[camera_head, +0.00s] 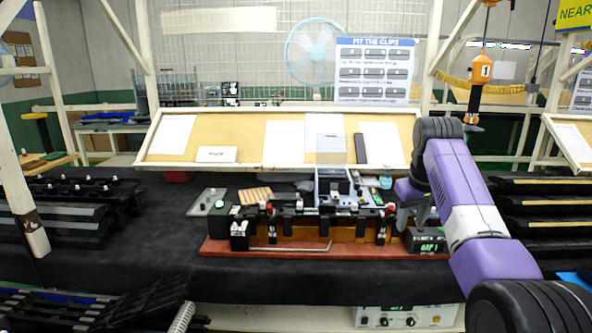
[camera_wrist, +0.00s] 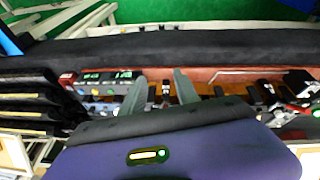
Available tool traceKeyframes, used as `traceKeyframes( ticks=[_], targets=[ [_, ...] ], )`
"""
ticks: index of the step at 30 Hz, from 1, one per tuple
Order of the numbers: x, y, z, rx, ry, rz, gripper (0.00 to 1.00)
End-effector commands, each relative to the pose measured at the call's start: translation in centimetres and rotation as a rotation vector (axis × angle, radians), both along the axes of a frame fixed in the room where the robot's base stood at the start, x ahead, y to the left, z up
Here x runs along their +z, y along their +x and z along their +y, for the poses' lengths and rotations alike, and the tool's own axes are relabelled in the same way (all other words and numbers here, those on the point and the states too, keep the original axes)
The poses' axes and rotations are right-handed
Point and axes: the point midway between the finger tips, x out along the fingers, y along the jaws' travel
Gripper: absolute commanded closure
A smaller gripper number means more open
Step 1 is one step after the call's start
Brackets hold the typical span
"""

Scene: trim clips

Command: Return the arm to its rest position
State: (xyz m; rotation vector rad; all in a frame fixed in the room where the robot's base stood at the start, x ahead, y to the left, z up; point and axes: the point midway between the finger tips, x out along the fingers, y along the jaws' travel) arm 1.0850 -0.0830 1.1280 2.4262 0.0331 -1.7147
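My purple and white arm comes in from the lower right in the head view and bends down at the bench. My gripper (camera_head: 412,214) is over the right end of the workpiece fixture, partly hidden by my arm. In the wrist view my gripper (camera_wrist: 160,78) shows two grey fingers apart, with nothing visible held between them. The fixture (camera_head: 320,232), with its reddish base and several black clamps, lies behind the fingers in the wrist view. I cannot tell whether the fingers touch it.
A small display box (camera_head: 426,240) stands close to my gripper at the fixture's right end. A grey bin (camera_head: 333,186) stands behind the fixture. Black racks of trim strips (camera_head: 545,205) are at the right, with more at the left. The black bench top (camera_head: 160,245) is clear left of the fixture.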

Motion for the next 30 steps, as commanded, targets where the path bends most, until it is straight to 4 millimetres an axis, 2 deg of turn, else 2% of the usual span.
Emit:
traceKeyframes(
  ticks=[2, 8, 17, 20, 26, 30],
  targets=[
    [0.0, 0.1, 0.0, -0.004, 0.001, -0.003, 0.63],
    [1.2, 2.1, -0.2, -0.016, -0.002, -0.1, 0.63],
    [6.2, 5.9, -0.5, -0.03, -0.009, -0.339, 0.63],
    [7.2, 7.2, -0.5, -0.036, -0.01, -0.445, 0.63],
    [6.7, 8.5, -0.3, -0.043, -0.007, -0.632, 0.63],
    [4.7, 8.4, 0.1, -0.046, 0.001, -0.752, 0.63]
  ],
)
